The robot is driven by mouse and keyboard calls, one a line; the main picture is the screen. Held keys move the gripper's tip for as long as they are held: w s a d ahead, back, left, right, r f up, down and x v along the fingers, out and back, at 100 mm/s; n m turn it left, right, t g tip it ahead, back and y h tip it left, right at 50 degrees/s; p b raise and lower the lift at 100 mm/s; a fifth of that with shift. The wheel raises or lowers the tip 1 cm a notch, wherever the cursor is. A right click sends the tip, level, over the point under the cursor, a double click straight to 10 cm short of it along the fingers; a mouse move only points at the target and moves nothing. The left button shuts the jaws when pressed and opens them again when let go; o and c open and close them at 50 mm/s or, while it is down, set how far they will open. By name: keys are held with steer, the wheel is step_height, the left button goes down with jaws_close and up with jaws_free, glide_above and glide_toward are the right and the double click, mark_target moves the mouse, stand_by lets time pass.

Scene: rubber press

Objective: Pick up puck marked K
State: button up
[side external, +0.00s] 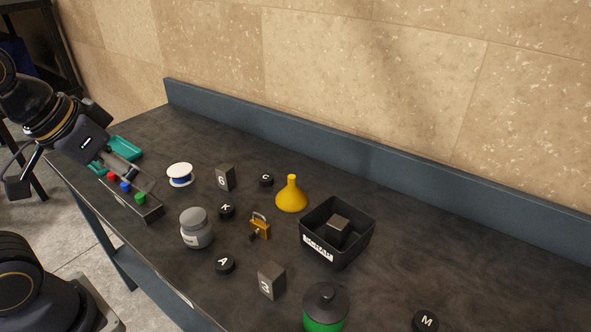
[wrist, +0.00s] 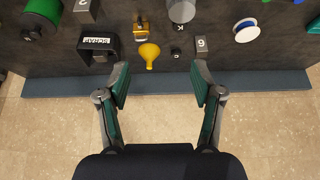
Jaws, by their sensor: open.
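The puck marked K (side external: 226,211) is a small black disc with a white letter. It lies flat on the dark bench between the grey jar and the block marked 6. In the wrist view the K puck (wrist: 210,27) shows near the top, right of centre, beyond the fingers. My gripper (side external: 140,174) is at the left of the side view, above the bench's left end and apart from the puck. In the wrist view my gripper (wrist: 160,78) has its fingers spread wide with nothing between them.
Near the K puck are a grey jar (side external: 196,229), block 6 (side external: 225,178), padlock (side external: 260,227), yellow funnel (side external: 291,196) and another puck (side external: 266,180). Puck A (side external: 225,264), block 3 (side external: 271,281), puck M (side external: 425,321), a spool (side external: 180,174) and a black bin (side external: 362,222) also stand here.

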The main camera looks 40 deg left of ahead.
steer(key=shift+o, duration=0.4)
steer(key=shift+o, duration=0.6)
